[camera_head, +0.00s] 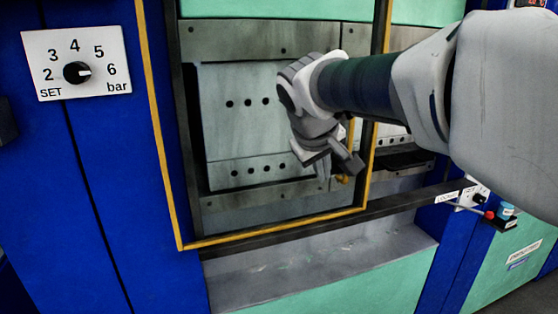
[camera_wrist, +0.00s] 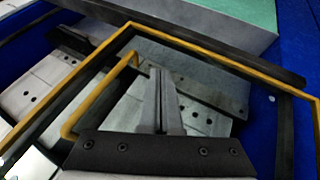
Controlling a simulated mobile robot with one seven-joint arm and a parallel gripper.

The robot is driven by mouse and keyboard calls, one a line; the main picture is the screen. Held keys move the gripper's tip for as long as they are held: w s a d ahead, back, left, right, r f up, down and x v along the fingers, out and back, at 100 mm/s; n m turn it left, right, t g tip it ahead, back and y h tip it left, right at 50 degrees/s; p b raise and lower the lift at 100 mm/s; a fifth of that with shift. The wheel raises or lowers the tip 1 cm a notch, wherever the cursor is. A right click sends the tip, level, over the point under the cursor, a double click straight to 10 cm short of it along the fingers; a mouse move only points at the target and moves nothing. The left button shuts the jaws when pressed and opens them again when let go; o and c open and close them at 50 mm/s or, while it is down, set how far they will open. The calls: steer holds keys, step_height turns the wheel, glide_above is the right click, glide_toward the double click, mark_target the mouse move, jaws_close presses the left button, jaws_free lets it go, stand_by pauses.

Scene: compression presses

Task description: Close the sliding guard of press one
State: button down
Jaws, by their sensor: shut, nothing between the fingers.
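The sliding guard (camera_head: 158,130) of the press is a clear panel in a yellow and black frame. It stands across the left and middle of the press opening, with part of the opening uncovered to its right. In the wrist view the guard frame (camera_wrist: 225,58) runs across the picture, with a yellow bar handle (camera_wrist: 98,92) left of my fingers. My gripper (camera_head: 345,165) is in front of the guard, near its right edge and handle. In the wrist view my gripper (camera_wrist: 160,72) has its fingers together, with nothing between them. Whether they touch the handle is unclear.
A dial panel (camera_head: 75,62) marked in bar is on the blue housing at left. A black lower rail (camera_head: 410,202) runs right to a small switch box (camera_head: 474,193). A grey ledge (camera_head: 320,262) lies below the guard. My arm hides the upper right.

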mark_target(339, 173)
steer(key=w+d, duration=0.1)
steer(key=w+d+f, duration=0.1)
steer(key=d, duration=0.1)
steer(key=w+d+f, duration=0.1)
steer(key=shift+w+d+f, duration=0.15)
steer(key=shift+w+f, duration=0.1)
steer(key=shift+w, duration=0.1)
